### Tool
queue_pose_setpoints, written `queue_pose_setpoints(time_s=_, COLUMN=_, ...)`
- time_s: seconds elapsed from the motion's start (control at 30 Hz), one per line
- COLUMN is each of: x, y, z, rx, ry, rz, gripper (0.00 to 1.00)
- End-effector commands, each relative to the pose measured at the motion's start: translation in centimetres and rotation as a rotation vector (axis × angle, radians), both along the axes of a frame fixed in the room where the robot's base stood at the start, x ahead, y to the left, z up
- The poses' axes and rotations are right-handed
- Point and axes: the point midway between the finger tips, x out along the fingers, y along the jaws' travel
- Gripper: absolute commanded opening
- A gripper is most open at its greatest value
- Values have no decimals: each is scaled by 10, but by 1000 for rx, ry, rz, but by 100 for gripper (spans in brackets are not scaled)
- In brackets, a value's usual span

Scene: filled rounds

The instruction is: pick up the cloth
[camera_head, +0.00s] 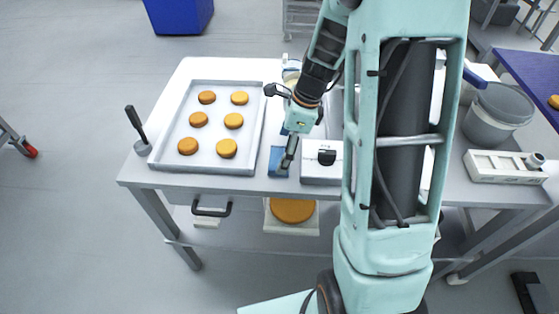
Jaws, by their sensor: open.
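A blue piece that looks like the cloth (275,165) lies flat on the grey table between the baking tray and a white box. My gripper (279,128) is over the table just behind it, with its fingers spread apart and nothing seen between them. The nearer finger overlaps the blue piece in the picture; I cannot tell whether it touches. A small bit of blue also shows beside the gripper, and I cannot tell whether it belongs to the same cloth. My arm hides part of the table to the right.
A baking tray (256,128) with several orange-brown rounds fills the left of the table (160,178). A black-handled scraper (138,130) stands at its left edge. A white box (318,172) sits right of the cloth. A grey bucket (496,112) and a white holder (500,167) are at right.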

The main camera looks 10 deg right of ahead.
Motion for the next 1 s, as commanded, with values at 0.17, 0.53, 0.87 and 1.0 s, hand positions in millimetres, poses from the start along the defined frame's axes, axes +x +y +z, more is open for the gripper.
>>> queue_pose_setpoints(time_s=0.17, x=1, y=5, z=-21, rx=0, ry=0, rz=-1, gripper=90)
queue_pose_setpoints(time_s=0.53, x=2, y=5, z=-23, rx=-1, ry=-2, rz=-1, gripper=79)
queue_pose_setpoints(time_s=0.87, x=2, y=5, z=-23, rx=-1, ry=-2, rz=-1, gripper=43)
queue_pose_setpoints(time_s=1.0, x=2, y=5, z=-22, rx=-1, ry=-2, rz=-1, gripper=41)
